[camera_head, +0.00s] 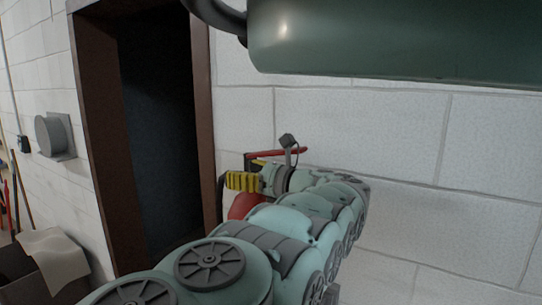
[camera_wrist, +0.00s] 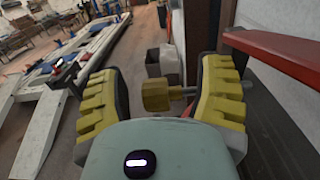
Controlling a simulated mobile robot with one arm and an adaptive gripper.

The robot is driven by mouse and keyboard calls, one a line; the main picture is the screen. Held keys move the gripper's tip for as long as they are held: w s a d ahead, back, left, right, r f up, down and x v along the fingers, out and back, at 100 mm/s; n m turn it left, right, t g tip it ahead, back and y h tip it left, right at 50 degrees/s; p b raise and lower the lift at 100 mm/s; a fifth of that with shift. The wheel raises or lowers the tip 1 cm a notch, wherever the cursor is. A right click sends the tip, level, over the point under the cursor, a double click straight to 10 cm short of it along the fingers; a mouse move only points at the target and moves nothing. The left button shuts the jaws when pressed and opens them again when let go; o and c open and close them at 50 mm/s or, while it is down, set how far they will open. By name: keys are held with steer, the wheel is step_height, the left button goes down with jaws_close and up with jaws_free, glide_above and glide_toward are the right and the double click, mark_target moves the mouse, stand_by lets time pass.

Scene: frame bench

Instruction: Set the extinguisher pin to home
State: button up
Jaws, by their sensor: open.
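My gripper (camera_wrist: 160,78) has two thick yellow ribbed fingers, spread apart. In the wrist view a dull yellow knob (camera_wrist: 155,95) on a thin metal rod (camera_wrist: 181,93) lies between them, probably the extinguisher pin. The knob is apart from the left finger, and the rod runs right, behind the right finger. A red bar (camera_wrist: 280,55) is at the upper right, and also shows in the head view (camera_head: 277,153). In the head view my gripper (camera_head: 243,181) is just above the red extinguisher body (camera_head: 243,205), which is mostly hidden by my arm. The pin cannot be made out there.
A large dark green cylinder (camera_head: 400,45) spans the top right of the head view. A dark doorway (camera_head: 155,130) is left of the extinguisher. A white block wall (camera_head: 400,130) stands behind. The wrist view shows floor boxes (camera_wrist: 163,64) and a long vehicle ramp (camera_wrist: 75,65) farther off.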

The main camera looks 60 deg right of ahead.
steer(key=shift+s+d, duration=0.1)
steer(key=shift+s, duration=0.15)
steer(key=shift+c, duration=0.4)
